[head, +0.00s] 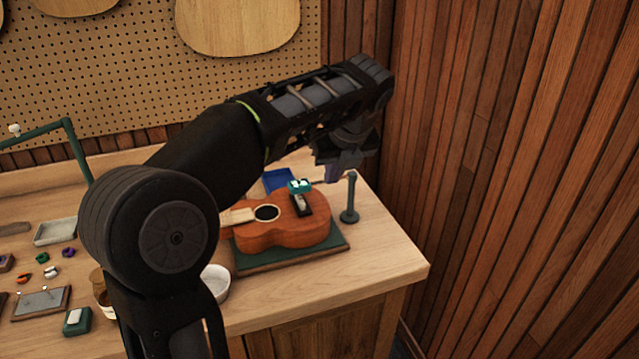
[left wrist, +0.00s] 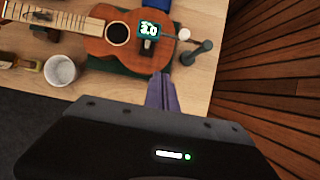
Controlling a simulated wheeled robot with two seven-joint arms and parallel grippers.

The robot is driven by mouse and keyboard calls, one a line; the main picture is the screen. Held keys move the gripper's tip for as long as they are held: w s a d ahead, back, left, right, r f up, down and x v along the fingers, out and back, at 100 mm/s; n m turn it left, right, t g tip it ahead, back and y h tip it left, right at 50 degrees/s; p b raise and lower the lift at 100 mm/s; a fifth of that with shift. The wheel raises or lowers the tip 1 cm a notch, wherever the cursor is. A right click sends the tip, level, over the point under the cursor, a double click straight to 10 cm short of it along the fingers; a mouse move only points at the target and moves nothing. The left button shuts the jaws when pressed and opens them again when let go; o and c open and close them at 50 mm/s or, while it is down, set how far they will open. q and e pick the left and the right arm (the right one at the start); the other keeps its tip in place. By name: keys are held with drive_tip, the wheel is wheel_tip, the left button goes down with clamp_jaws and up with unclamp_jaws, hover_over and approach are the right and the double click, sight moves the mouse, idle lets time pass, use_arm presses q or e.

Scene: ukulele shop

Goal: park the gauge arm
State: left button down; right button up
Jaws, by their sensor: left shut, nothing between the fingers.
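The gauge is a small teal box with a white display (head: 299,186), sitting over the bridge of the brown ukulele (head: 282,231). It also shows in the left wrist view (left wrist: 149,29). A thin arm runs from the gauge toward a dark post (head: 350,198) on a round base, right of the ukulele. In the left wrist view the post (left wrist: 196,53) has a pale round knob (left wrist: 184,34) near it. My left gripper (head: 338,176) is shut and empty, above the bench near the post; its purple fingers (left wrist: 161,92) are together and apart from the gauge. My right gripper is not in view.
The ukulele lies on a green mat (head: 290,259) near the bench's right end. A white bowl (head: 216,282) stands left of it, and a blue tray (head: 278,180) behind. Small parts and a grey tray (head: 55,231) lie at left. A plank wall (head: 500,150) bounds the right.

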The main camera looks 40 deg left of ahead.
use_arm(q)
drive_tip(key=shift+f, duration=0.15)
drive_tip(key=x, duration=0.8)
drive_tip(key=shift+w+a+f+p, duration=0.15)
drive_tip(key=shift+a+f+p, duration=0.05)
drive_tip(key=shift+f+p, duration=0.15)
drive_tip(key=w+a, duration=0.1)
drive_tip(key=w+a+p, duration=0.1)
drive_tip(key=shift+a, duration=0.35)
drive_tip(key=shift+w+a+p, duration=0.3)
drive_tip(key=shift+a, duration=0.15)
